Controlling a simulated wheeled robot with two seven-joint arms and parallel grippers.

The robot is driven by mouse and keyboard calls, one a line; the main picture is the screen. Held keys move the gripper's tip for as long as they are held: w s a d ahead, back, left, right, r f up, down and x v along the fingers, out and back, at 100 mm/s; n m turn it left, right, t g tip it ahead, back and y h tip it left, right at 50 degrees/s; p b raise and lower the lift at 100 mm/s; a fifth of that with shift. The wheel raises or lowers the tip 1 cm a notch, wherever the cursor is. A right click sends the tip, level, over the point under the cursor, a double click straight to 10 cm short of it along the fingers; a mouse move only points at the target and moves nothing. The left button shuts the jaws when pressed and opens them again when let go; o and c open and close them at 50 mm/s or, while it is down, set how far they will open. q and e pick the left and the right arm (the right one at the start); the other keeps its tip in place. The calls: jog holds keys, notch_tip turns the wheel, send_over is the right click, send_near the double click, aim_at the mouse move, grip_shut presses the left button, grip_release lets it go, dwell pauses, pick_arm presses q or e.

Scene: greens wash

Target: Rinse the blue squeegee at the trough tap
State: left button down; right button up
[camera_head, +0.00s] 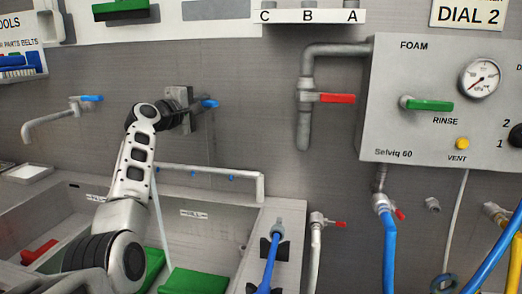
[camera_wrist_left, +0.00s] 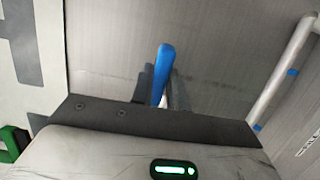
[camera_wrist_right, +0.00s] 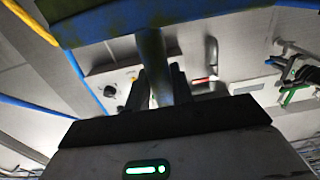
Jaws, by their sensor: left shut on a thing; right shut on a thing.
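My left gripper (camera_head: 196,106) is at the back wall, shut on a blue tap lever (camera_head: 210,103). In the left wrist view the lever (camera_wrist_left: 164,70) stands between the fingers (camera_wrist_left: 161,88). A pipe (camera_head: 215,173) with blue marks runs above the trough (camera_head: 262,215), below the lever. My right gripper (camera_wrist_right: 162,88) shows only in its wrist view, shut on the handle (camera_wrist_right: 152,55) of the blue squeegee (camera_wrist_right: 210,18). The squeegee's wide blue head lies across the top of that view, with dark greenish smears. I cannot see water running.
Another tap (camera_head: 55,118) with a blue lever is on the wall at left. Green pieces (camera_head: 195,281) and a red piece (camera_head: 40,252) lie in the trough. A blue-handled tool (camera_head: 270,258) rests on the right edge. A foam panel (camera_head: 435,130) and hoses (camera_head: 389,250) are at right.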

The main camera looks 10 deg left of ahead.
pick_arm(q)
jog(key=shift+d+r, duration=0.1)
jog(key=c, duration=1.4)
grip_release()
jog(key=shift+w, duration=0.15)
pick_arm(e)
jog(key=shift+w, duration=0.15)
pick_arm(q)
jog(key=shift+o, duration=0.2)
